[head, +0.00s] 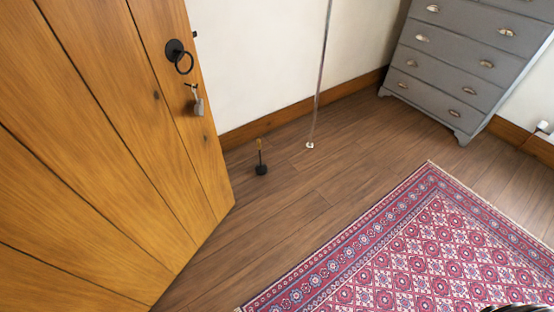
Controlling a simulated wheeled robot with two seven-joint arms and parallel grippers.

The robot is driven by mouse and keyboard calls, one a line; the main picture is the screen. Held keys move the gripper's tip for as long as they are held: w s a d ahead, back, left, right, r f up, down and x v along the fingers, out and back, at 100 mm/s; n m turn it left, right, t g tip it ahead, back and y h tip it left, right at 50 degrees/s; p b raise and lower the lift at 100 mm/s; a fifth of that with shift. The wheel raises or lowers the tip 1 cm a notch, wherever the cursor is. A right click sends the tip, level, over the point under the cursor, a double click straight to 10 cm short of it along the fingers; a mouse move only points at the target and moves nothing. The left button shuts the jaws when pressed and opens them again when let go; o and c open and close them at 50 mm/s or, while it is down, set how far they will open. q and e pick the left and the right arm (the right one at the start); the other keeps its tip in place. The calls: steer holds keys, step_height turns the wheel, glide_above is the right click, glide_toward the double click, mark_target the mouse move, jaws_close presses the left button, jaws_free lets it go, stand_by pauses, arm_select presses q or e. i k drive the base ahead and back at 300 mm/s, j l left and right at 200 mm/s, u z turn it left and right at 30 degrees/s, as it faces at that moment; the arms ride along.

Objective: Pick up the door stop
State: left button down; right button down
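The door stop (261,169) appears to be the small black block with a thin upright stem and a tan upper end. It stands on the wooden floor near the skirting board, just right of the open wooden door (120,130), with a gap between them. Nothing is touching it. Neither of my grippers can be made out in the head view. Only a dark ribbed shape shows at the bottom right edge, too cut off to identify.
The door, with a black ring handle (184,62) and a hanging padlock (197,103), fills the left. A thin cord (318,80) hangs to the floor. A grey dresser (455,65) stands back right. A patterned red rug (415,245) lies front right. Floor around the door stop is clear.

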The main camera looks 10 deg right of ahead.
mark_target(261, 169)
steer(key=i+l+u, duration=0.2)
steer(key=u, duration=0.2)
steer(key=i+l+u, duration=0.25)
steer(key=u, duration=0.15)
steer(key=i+l+u, duration=0.4)
steer(key=i+l, duration=0.15)
steer(key=l, duration=0.2)
steer(key=i+l, duration=0.15)
steer(key=l, duration=0.2)
steer(key=i+l+u, duration=0.1)
steer(key=l, duration=0.25)
steer(key=i+l, duration=0.2)
steer(key=l, duration=0.2)
steer(key=i+l+u, duration=0.1)
steer(key=l, duration=0.25)
steer(key=i+l, duration=0.15)
steer(key=l, duration=0.2)
